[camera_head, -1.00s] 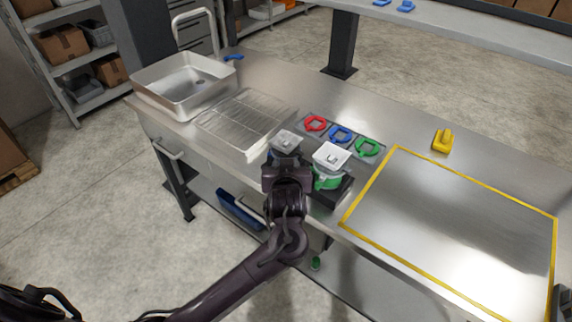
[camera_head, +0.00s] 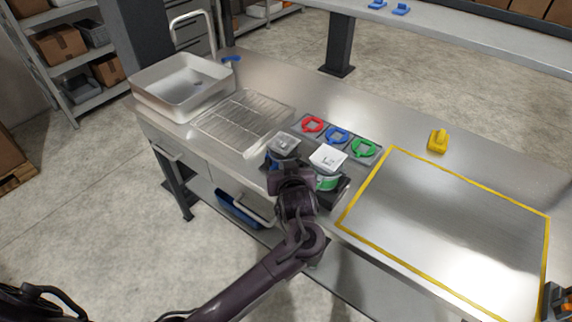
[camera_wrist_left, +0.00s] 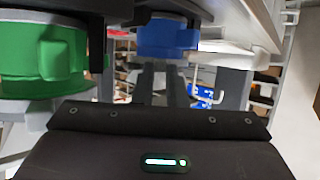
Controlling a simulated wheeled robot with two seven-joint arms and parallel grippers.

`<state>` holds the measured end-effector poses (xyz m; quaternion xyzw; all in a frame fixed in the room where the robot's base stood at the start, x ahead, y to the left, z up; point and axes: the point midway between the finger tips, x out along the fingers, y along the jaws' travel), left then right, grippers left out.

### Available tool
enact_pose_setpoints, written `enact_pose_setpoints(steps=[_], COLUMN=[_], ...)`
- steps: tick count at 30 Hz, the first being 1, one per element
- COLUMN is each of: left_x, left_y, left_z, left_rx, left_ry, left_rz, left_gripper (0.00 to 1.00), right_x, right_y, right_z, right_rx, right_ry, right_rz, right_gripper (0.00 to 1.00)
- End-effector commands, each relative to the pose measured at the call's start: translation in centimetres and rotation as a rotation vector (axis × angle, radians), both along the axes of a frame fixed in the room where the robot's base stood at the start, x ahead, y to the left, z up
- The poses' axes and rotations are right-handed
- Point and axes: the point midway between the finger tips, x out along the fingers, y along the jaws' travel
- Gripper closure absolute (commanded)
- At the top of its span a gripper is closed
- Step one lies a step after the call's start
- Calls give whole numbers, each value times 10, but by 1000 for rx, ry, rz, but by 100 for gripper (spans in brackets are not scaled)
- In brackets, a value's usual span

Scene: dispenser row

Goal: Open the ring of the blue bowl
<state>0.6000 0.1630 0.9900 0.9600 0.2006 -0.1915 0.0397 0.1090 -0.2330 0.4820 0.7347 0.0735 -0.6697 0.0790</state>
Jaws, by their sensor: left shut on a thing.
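In the head view the left gripper (camera_head: 292,172) is in front of the blue dispenser.
The green dispenser (camera_head: 327,182) stands close on the right; its green ring (camera_wrist_left: 40,55) is near my gripper. Behind lie red (camera_head: 312,124), blue (camera_head: 337,135) and green (camera_head: 364,148) ring shapes. A wire rack (camera_head: 240,117) is left. The yellow-taped area (camera_head: 390,155) is clear.

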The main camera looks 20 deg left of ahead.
Motion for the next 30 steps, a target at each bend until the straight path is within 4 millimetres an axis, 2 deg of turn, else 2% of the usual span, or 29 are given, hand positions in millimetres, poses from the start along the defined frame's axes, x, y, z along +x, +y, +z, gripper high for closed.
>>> enact_pose_setpoints(steps=[3, 4, 9, 19, 30], left_x=[0, 0, 0, -4, -53], left_y=[0, 0, 0, -2, -24], left_z=[0, 0, 0, 2, 23], left_rx=[0, 0, 0, -1, -4], left_ry=[-1, -1, -1, -2, -1], left_rz=[0, 0, -1, -1, -2], left_gripper=[100, 86, 65, 65, 65], right_x=[0, 0, -1, -1, -1], right_y=[0, 0, 2, 3, 3], right_z=[0, 0, 0, -1, -7], right_rx=[0, 0, 2, 4, 4], right_ry=[0, 1, 0, 2, 2], right_rz=[0, 0, -1, -2, -2], right_gripper=[64, 64, 64, 64, 64])
